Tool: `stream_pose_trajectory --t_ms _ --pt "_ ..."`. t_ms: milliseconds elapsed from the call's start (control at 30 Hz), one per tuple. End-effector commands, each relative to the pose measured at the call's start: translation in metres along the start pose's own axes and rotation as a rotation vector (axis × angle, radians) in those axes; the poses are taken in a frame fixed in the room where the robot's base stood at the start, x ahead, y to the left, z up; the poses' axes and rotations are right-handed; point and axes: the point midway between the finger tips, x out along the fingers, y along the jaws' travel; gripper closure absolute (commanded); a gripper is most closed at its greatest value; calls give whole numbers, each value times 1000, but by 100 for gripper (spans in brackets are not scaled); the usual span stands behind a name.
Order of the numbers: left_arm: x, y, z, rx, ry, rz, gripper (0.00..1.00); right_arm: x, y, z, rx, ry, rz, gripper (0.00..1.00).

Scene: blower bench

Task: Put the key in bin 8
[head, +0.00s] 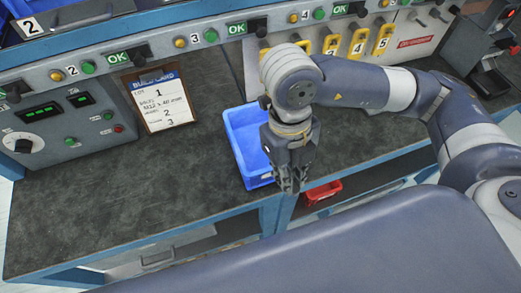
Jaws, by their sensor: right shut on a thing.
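My right gripper (289,182) points down at the bench's front edge, beside the right side of a blue bin (238,132). Its dark fingers are closed together on something that I cannot make out. No key can be told apart in this view. The blue bin is open-topped and stands on the dark bench top; my right gripper covers part of its right side. I see no number 8 on any bin. My left gripper is not in view.
A clipboard with a build card (160,101) leans at the back of the bench (95,205). A small red bin (322,192) sits lower, right of my gripper. Yellow numbered holders (358,42) line the back panel. The bench's left part is clear.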

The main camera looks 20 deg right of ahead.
Motion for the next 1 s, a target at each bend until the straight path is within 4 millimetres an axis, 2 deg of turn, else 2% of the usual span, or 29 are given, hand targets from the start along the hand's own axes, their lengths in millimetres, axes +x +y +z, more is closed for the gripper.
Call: stream_pose_trajectory --t_ms 200,333,700,1000 --pt "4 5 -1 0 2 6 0 5 3 -10 185 -1 28 100" --pt "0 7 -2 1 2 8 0 2 0 3 214 0 32 100" --pt "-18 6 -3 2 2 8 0 -13 -18 91 214 -1 32 100" --pt "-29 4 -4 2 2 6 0 -22 -31 152 211 0 32 100"
